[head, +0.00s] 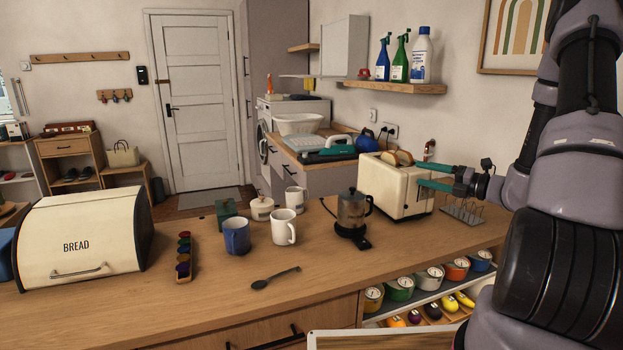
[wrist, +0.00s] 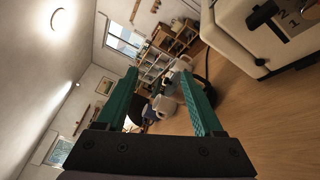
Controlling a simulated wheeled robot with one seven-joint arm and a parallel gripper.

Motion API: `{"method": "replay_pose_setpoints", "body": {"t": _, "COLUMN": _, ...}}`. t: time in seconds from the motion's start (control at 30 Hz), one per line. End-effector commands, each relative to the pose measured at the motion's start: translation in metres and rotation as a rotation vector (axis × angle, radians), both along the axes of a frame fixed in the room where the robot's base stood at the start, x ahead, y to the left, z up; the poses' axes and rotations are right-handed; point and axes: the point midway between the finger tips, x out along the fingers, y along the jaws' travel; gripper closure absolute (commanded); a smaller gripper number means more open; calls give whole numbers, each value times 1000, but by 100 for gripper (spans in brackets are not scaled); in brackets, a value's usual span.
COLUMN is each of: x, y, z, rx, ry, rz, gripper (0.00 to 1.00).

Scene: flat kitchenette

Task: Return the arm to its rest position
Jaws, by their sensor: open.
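My arm (head: 568,190) reaches in from the right of the head view, over the right part of the counter. My gripper (head: 434,176) is open, with its teal fingers pointing left in front of the cream toaster (head: 380,190). In the wrist view my gripper (wrist: 165,95) has its two fingers apart with nothing clamped between them. The toaster (wrist: 270,35) stands close by at upper right there. Bread shows in the toaster's top slots. Whether the fingers touch the toaster is hard to tell.
A coffee maker (head: 352,212), white mug (head: 284,227), blue mug (head: 236,236), spoon (head: 275,279) and bread box (head: 80,240) stand or lie on the counter (head: 215,300). The shelf (head: 415,88) with bottles hangs behind.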

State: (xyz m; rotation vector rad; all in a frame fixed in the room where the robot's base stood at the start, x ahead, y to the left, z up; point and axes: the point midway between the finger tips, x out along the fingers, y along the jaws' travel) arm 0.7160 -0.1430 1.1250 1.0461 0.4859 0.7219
Motion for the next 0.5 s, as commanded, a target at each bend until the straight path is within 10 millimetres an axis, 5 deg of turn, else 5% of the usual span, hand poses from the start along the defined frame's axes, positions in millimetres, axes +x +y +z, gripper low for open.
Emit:
{"method": "replay_pose_setpoints", "body": {"t": 0.2, "x": -57, "y": 82, "z": 62, "rx": -454, "ry": -297, "rz": 401, "gripper": 31}}
{"method": "replay_pose_setpoints", "body": {"t": 0.5, "x": -147, "y": 128, "z": 105, "rx": -1057, "ry": -786, "rz": 896, "gripper": 31}}
